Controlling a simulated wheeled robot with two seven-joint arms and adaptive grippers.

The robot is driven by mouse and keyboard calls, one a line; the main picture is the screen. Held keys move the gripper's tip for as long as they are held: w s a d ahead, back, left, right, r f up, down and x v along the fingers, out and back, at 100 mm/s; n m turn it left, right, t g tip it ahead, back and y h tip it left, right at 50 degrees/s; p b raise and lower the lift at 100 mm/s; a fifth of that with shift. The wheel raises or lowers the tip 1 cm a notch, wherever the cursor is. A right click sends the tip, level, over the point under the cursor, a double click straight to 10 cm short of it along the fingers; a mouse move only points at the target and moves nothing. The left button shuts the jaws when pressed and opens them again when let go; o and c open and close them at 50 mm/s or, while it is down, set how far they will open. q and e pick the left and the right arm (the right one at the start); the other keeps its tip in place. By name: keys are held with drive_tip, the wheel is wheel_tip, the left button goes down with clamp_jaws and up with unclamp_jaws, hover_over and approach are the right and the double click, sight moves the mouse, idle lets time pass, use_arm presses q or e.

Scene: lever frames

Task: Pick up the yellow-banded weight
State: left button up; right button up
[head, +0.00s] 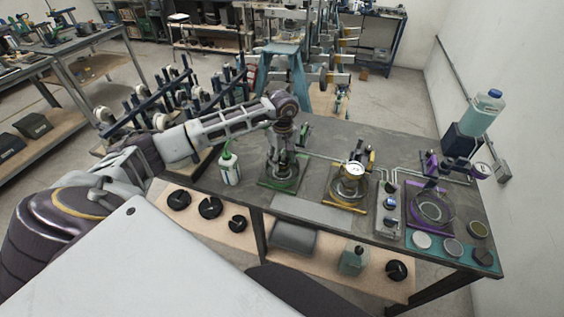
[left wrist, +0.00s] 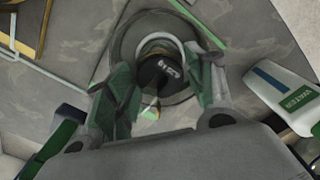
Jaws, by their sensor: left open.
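My left gripper (head: 284,156) reaches down over the green-edged stand (head: 266,183) on the bench. In the left wrist view the left gripper (left wrist: 165,85) is open, with its green-padded fingers on either side of a dark cylinder with white lettering (left wrist: 152,72). My right gripper is not in view.
A white bottle (head: 230,170) stands left of the green stand; it also shows in the left wrist view (left wrist: 285,92). A yellow stand (head: 350,197), valve panel (head: 389,210) and purple stand (head: 432,212) stand to the right. Black discs (head: 209,207) lie on the lower shelf.

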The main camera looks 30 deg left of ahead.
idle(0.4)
use_arm(q)
drive_tip(key=c, duration=0.9)
drive_tip(key=shift+r, duration=0.15)
drive_tip(key=shift+c, duration=0.2)
wheel_tip(320, 180, up, 10)
drive_tip(key=b, duration=0.2)
idle(0.4)
